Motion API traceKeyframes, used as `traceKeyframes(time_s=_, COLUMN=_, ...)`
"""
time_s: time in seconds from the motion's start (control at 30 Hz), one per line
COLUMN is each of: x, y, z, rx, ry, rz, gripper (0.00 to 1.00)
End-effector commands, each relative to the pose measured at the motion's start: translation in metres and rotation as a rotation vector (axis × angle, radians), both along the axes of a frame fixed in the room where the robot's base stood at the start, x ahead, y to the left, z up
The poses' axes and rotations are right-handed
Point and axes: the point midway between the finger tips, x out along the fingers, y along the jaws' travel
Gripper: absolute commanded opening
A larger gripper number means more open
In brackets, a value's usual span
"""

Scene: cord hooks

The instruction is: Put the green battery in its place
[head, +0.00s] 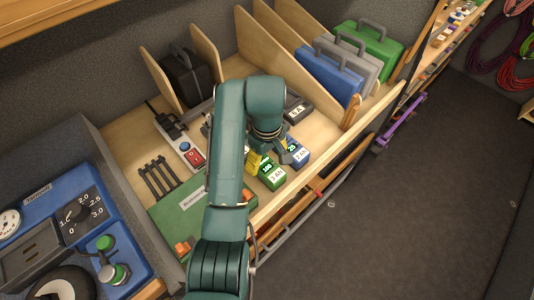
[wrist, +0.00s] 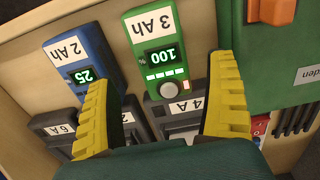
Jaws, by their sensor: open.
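The green battery (wrist: 155,50) is marked 3 Ah and its display reads 100. In the head view it lies near the shelf's front edge (head: 271,174). In the wrist view its knob end is beside a dark grey charger marked 4A (wrist: 190,105); I cannot tell if they touch. My gripper (wrist: 162,72) is open, with one yellow finger on each side of the battery's knob end in the picture and visible gaps to both. The fingers show partly in the head view (head: 265,159), beside the battery; their height above it is unclear.
A blue 2 Ah battery (wrist: 82,62), display 25, lies beside the green one. Another dark charger, marked 6A (wrist: 55,130), is nearby. A green case with orange latches (head: 190,215) and a power strip (head: 180,143) are on the left. Wooden dividers (head: 300,65) stand behind.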

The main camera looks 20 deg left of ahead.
Motion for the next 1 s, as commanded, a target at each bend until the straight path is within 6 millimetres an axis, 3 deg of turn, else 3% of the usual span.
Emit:
traceKeyframes(time_s=0.27, x=-0.001, y=0.0, z=0.014, rx=-0.001, ry=0.001, rz=0.0, gripper=0.88)
traceKeyframes(time_s=0.6, x=-0.001, y=-0.001, z=0.017, rx=0.0, ry=0.0, rz=-0.001, gripper=0.88)
traceKeyframes(time_s=0.73, x=0.014, y=-0.009, z=0.022, rx=0.037, ry=-0.093, rz=-0.065, gripper=0.88)
traceKeyframes(time_s=0.87, x=0.053, y=-0.036, z=0.051, rx=0.163, ry=-0.371, rz=-0.252, gripper=0.88)
traceKeyframes(time_s=1.0, x=0.076, y=-0.084, z=0.117, rx=0.365, ry=-0.737, rz=-0.486, gripper=0.88)
